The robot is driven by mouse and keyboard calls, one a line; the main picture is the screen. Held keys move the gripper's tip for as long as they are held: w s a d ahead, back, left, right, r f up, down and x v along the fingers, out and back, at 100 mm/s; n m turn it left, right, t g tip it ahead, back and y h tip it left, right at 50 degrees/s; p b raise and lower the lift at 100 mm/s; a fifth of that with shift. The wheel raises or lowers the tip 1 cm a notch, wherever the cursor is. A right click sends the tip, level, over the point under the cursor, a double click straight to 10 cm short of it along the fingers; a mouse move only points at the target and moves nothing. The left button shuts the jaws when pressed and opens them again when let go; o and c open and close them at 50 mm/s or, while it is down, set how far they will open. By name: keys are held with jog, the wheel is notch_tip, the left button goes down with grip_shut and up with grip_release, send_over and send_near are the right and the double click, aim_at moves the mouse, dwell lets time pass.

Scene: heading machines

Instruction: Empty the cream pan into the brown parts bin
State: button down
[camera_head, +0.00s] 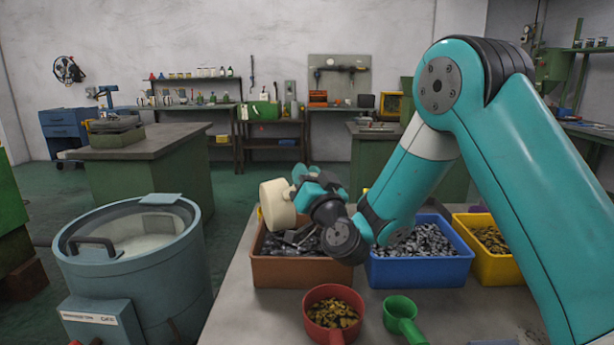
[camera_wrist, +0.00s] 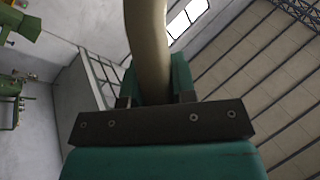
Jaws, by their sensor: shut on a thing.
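The cream pan (camera_head: 277,204) is tipped on its side above the left rear part of the brown parts bin (camera_head: 303,274). My gripper (camera_head: 312,190) is shut on the pan, just right of its bowl. In the wrist view, a cream part of the pan (camera_wrist: 149,50) rises between the fingers of my gripper (camera_wrist: 160,85). The brown bin holds dark grey metal parts. The inside of the pan is turned away, so I cannot tell whether anything is in it.
A blue bin (camera_head: 420,270) of grey parts and a yellow bin (camera_head: 497,268) of brass-coloured parts stand to the right. A red pan (camera_head: 331,331) with brass-coloured parts and a green scoop (camera_head: 401,312) lie in front. A blue-grey drum machine (camera_head: 140,275) stands left.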

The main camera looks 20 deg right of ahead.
jog(key=a+f+n+g+y+p, duration=0.1)
jog(key=a+n+g+y+p, duration=0.1)
jog(key=a+n+p, duration=0.6)
jog(key=s+a+f+n+g+y+p, duration=0.1)
jog(key=a+n+p, duration=0.7)
jog(key=p, duration=1.2)
jog(key=f+n+g+y, duration=0.1)
jog(key=n+g+y, duration=0.1)
jog(key=n, duration=0.2)
jog(key=shift+s+a+f+y+p, duration=0.15)
jog(key=shift+s+a+y+p, duration=0.15)
jog(key=shift+a, duration=0.1)
jog(key=shift+f, duration=0.25)
